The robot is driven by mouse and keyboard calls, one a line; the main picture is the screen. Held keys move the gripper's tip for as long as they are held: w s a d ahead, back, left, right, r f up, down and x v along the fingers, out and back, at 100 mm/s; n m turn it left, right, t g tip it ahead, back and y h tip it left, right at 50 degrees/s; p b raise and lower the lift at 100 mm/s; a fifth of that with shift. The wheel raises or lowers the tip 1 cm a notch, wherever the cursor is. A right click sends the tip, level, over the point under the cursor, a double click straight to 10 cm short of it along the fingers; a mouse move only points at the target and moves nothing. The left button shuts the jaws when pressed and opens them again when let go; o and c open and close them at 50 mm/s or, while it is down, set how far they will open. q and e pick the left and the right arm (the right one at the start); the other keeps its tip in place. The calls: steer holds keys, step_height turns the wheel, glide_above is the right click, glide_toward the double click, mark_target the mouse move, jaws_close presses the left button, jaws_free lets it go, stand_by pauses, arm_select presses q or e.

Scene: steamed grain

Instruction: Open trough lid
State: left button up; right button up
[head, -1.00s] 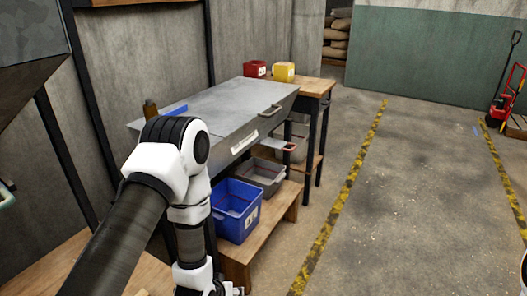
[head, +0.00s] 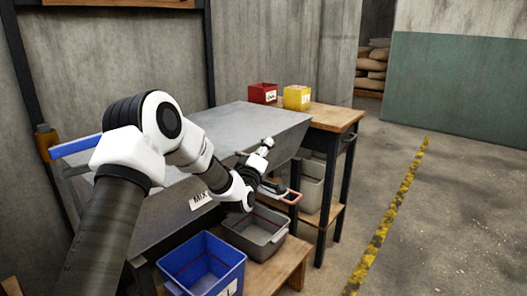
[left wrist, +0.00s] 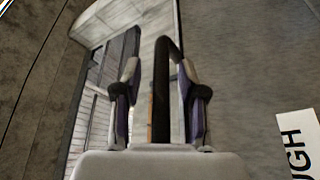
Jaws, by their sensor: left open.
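The trough is a grey metal box with a flat lid (head: 245,118), which looks shut. A white label (head: 202,199) is on its front; part of it shows in the left wrist view (left wrist: 300,145). My left gripper (head: 262,153) is at the front edge of the lid. In the left wrist view, its open fingers (left wrist: 159,95) stand on either side of a dark bar handle (left wrist: 161,75), with visible gaps. My arm and gripper mostly hide the handle in the head view. My right gripper is not in view.
A blue bin (head: 205,262) and a grey bin (head: 262,226) stand on a low wooden shelf under the trough. A red-handled item (head: 292,198) is close below my gripper. A wooden table behind holds a red box (head: 262,93) and a yellow box (head: 297,97). The floor at right is clear.

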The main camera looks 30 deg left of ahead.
arm_select(q)
steer(key=shift+w+f, duration=0.15)
steer(key=c, duration=0.3)
jaws_close()
